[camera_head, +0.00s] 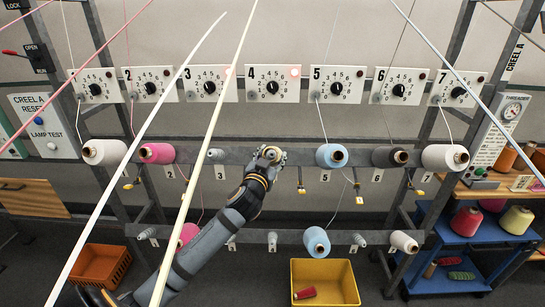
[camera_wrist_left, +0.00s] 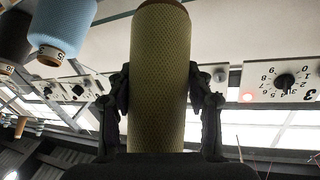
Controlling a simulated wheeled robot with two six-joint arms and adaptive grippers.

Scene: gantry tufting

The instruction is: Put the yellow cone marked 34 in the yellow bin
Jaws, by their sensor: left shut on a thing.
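My left gripper (camera_head: 268,160) is at the upper rail below panel 4, and the left wrist view shows its two fingers (camera_wrist_left: 160,98) shut on the sides of a yellow-olive cone (camera_wrist_left: 158,75). The cone has a brown core end. In the head view the cone (camera_head: 271,152) is mostly hidden by the gripper, and I cannot tell whether it is still on its peg. No number 34 is readable on it. The yellow bin (camera_head: 325,302) is on the floor below, to the right, with a red cone (camera_head: 305,293) in it. My right gripper is not in view.
A light blue cone (camera_head: 332,155) is on the upper rail just right of my gripper; another blue cone (camera_head: 316,241) is on the lower rail above the bin. Panel 4 (camera_head: 273,84) has a lit lamp. An orange crate (camera_head: 100,265) and a blue cart (camera_head: 455,235) flank the rack. Threads cross the view.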

